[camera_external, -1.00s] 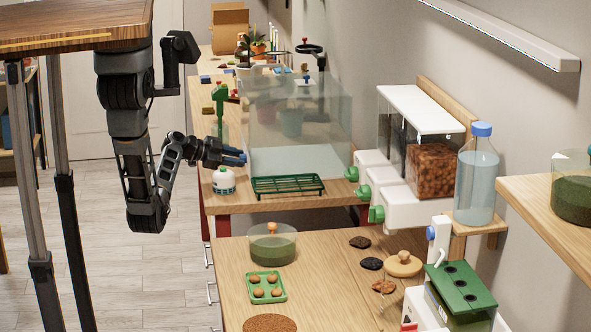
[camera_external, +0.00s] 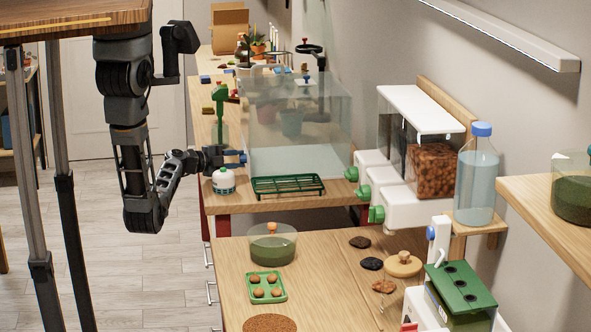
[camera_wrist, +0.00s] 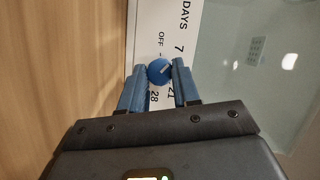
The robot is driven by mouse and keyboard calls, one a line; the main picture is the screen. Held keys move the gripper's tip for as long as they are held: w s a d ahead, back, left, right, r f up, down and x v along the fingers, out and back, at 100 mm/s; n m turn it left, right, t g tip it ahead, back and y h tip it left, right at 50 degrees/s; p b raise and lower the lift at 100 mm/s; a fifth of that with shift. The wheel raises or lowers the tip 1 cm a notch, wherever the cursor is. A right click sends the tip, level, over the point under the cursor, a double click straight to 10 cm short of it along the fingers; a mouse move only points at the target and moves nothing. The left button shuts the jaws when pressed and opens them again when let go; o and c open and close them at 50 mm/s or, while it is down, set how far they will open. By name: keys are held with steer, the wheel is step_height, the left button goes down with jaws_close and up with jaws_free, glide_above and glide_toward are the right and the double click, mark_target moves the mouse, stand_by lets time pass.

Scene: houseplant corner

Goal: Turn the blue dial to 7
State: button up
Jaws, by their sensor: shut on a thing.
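The blue dial (camera_wrist: 159,70) is a small round knob on a white panel (camera_wrist: 158,18). In the wrist view it sits between the two blue fingertips of my gripper (camera_wrist: 159,76), which are shut on it. The panel reads DAYS, with 7, OFF, 21 and 28 printed around the dial. A faint mark shows on the dial's face, but I cannot tell which number it points to. In the external view my gripper (camera_external: 242,157) is at the left front corner of the glass tank (camera_external: 290,160); the dial itself cannot be made out there.
A white round-bodied bottle (camera_external: 224,181) stands just below my gripper. A green rack (camera_external: 288,185) lies in front of the tank, and a green-handled tool (camera_external: 220,105) stands behind my gripper. White dispensers with green knobs (camera_external: 363,193) are to the right.

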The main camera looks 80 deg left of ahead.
steer(key=shift+f+m, duration=0.15)
steer(key=shift+m, duration=0.25)
steer(key=o, duration=1)
steer(key=shift+o, duration=0.2)
steer(key=shift+b+v, duration=0.35)
steer(key=shift+v, duration=3.55)
